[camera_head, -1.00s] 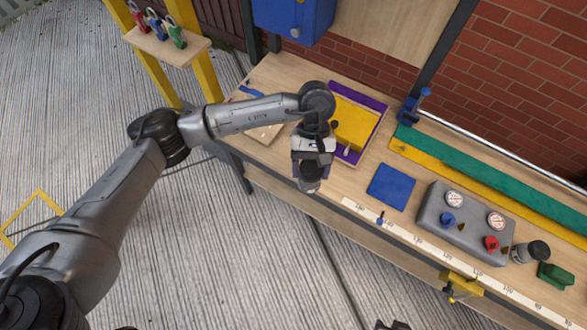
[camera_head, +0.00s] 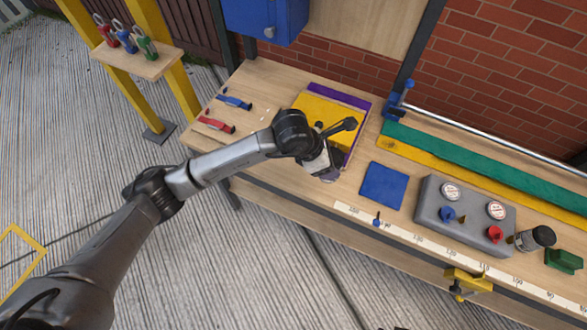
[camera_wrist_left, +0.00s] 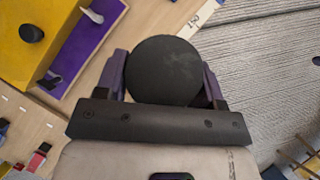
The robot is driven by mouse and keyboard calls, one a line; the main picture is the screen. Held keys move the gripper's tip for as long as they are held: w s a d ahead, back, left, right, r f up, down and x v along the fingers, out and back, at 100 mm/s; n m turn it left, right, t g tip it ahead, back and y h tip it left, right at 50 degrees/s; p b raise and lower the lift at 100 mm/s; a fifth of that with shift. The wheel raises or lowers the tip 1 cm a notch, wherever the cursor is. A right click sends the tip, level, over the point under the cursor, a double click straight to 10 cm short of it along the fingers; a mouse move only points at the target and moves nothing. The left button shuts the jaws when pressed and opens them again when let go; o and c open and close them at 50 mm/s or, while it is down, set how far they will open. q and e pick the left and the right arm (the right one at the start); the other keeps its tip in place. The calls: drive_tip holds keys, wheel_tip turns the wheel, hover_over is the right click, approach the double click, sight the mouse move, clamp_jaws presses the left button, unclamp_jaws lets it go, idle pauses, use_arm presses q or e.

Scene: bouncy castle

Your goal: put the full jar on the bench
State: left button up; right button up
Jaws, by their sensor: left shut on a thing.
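My left gripper (camera_head: 329,170) is over the front edge of the bench (camera_head: 275,80), beside the yellow and purple tray. In the left wrist view the gripper (camera_wrist_left: 166,75) is shut on a jar, whose round black lid (camera_wrist_left: 165,70) faces the camera. The jar's body is hidden below the lid, so I cannot tell how full it is or whether it touches anything. A second jar (camera_head: 526,241) with a black lid is on the bench at the right, beside the grey gauge box. My right gripper is not in view.
The yellow and purple tray (camera_head: 355,101) lies behind my gripper. A blue mat (camera_head: 383,185) is to its right, then the gauge box (camera_head: 468,215). Red (camera_head: 216,125) and blue (camera_head: 235,102) tools lie at the left. Bare wood shows between tray and mat.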

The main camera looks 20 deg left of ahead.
use_arm(q)
drive_tip(key=shift+w+a+f+b, duration=0.25)
drive_tip(key=shift+w+a+f, duration=0.25)
drive_tip(key=shift+a+f, duration=1.35)
drive_tip(key=shift+w+a+f+b, duration=0.2)
drive_tip(key=shift+w+a+f, duration=0.25)
drive_tip(key=shift+a+f, duration=1.4)
drive_tip(key=shift+w+a+f+b, duration=0.25)
drive_tip(key=shift+w+a+f, duration=0.25)
drive_tip(key=shift+a+f, duration=1.35)
drive_tip(key=shift+a+r, duration=0.1)
drive_tip(key=shift+r, duration=0.05)
drive_tip(key=o, duration=1.1)
drive_tip(key=shift+c, duration=0.2)
